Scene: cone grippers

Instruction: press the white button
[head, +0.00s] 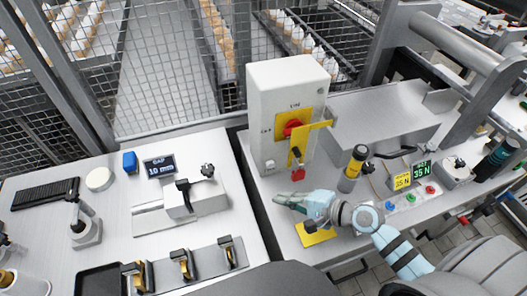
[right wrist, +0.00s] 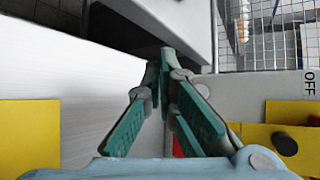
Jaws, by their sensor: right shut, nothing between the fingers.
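A small pale button-like spot (head: 269,164) shows low on the front of the grey switch box. I cannot tell for sure whether it is the white button. My right gripper (head: 284,201) is shut and empty, low over the right bench in front of the box, pointing left. In the right wrist view its green-padded fingers (right wrist: 165,62) meet at the tips. My left gripper is not in view.
The switch box (head: 262,110) carries a red knob (head: 292,128), a yellow lever and a red padlock (head: 298,174) close to my right gripper. A yellow-black cylinder (head: 353,165) stands to its right. A yellow plate (head: 317,235) lies below. Left bench holds fixtures and a cream disc (head: 99,179).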

